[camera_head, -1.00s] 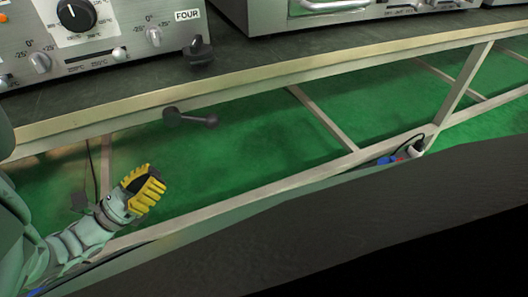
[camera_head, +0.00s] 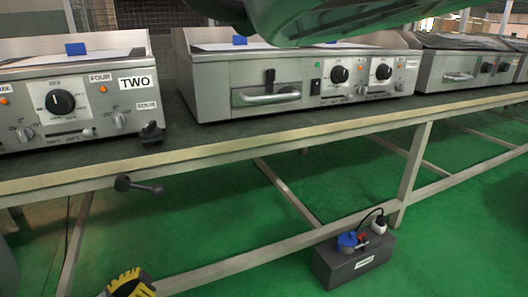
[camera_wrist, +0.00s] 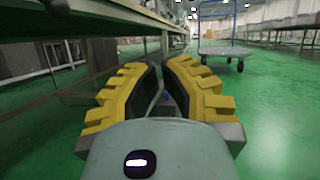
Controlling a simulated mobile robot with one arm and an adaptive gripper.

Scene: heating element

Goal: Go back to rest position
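My gripper (camera_head: 130,284) shows at the bottom left edge of the head view, low in front of the bench, with only its yellow ribbed fingers visible. In the wrist view my gripper (camera_wrist: 158,64) has its two yellow fingers leaning toward each other. Only a narrow gap shows between the tips, so I cannot tell whether they are fully shut. Nothing is seen held between them. A heating unit labelled TWO (camera_head: 72,88) stands on the bench at left. A larger steel unit (camera_head: 275,80) with a handle and knobs stands to its right.
The bench edge (camera_head: 230,150) runs across above the gripper. A dark lever (camera_head: 138,186) sticks out below it. A grey box with plugs (camera_head: 350,265) is at the lower right. In the wrist view a flat trolley (camera_wrist: 222,52) stands on open green floor.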

